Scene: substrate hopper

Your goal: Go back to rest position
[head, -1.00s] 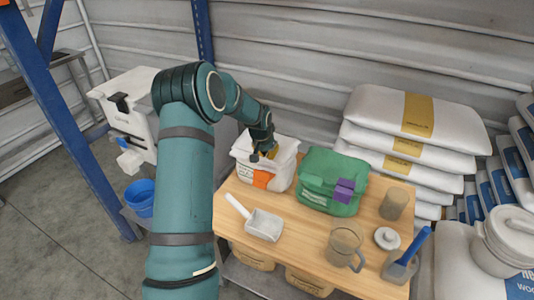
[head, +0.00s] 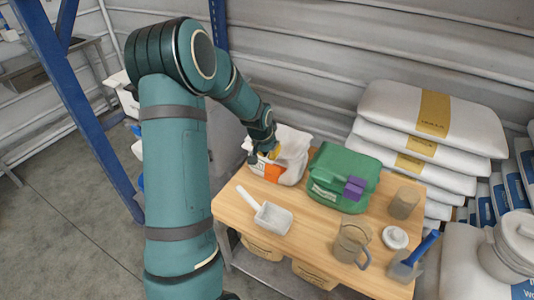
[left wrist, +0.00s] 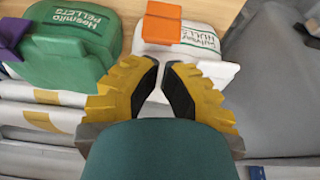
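My left arm reaches over the left end of the wooden table (head: 300,245). My left gripper (head: 264,148) is at the back left of the white bag with the orange clip (head: 290,160). In the left wrist view, the yellow-and-black fingers of my left gripper (left wrist: 161,66) have tips close together with a narrow gap, just at the edge of the white bag (left wrist: 192,56). Whether any of the bag is pinched between them is unclear. My right gripper is not in view.
A green bag with a purple clip (head: 340,172) stands right of the white bag. A white scoop (head: 272,217), clear jug (head: 350,243), beige cup (head: 404,203), white lid (head: 395,238) and blue-handled tool (head: 425,247) lie around. Stacked sacks (head: 430,125) and a blue rack post (head: 95,140) flank the table.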

